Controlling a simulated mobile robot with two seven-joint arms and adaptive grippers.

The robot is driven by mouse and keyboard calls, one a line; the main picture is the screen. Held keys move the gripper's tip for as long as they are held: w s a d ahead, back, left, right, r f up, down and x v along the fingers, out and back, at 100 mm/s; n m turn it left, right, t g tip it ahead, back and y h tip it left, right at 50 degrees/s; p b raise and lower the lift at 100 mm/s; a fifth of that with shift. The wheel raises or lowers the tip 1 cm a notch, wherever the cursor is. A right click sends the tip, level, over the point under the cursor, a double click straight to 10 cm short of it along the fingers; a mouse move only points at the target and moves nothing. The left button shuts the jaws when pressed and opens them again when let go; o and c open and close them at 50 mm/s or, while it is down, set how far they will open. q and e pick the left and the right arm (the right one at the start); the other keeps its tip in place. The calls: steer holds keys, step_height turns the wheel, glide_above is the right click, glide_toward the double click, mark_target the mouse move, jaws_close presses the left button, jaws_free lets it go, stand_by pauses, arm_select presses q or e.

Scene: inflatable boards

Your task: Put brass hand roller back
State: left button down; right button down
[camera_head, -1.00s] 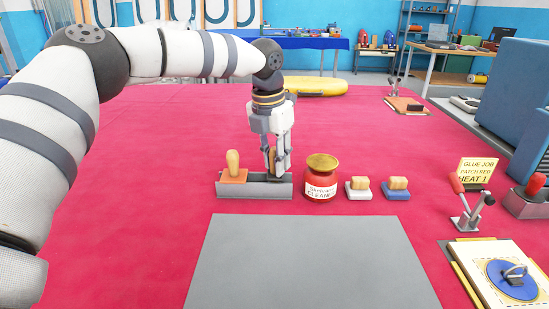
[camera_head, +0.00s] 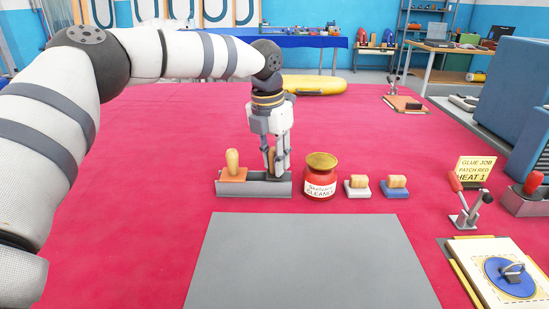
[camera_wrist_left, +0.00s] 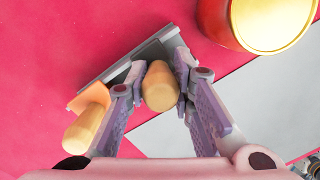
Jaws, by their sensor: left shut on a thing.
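My left gripper (camera_head: 276,166) points down over the right part of a grey metal holder (camera_head: 252,189). It is shut on the upright wooden handle of the hand roller (camera_wrist_left: 160,88), seen between the fingers in the left wrist view. The roller's lower end is hidden by the fingers and the holder wall, so I cannot tell whether it rests on the bottom. In the left part of the holder stands another tool with a wooden knob and orange base (camera_head: 233,172). My right gripper is not in view.
A red jar with a brass lid (camera_head: 321,175) stands close to the holder's right end. Two wood-handled blocks, one white-based (camera_head: 358,188) and one blue-based (camera_head: 395,187), stand further right. A grey mat (camera_head: 305,260) lies in front, bare. Red table surface is clear to the left.

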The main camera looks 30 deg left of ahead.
arm_select(q)
steer(key=shift+f, duration=0.3)
stand_by(0.9)
steer(key=c, duration=1.3)
jaws_free()
steer(key=shift+o, duration=0.3)
steer(key=o, duration=0.4)
steer(key=shift+r+p, duration=0.4)
steer(key=shift+r, duration=2.65)
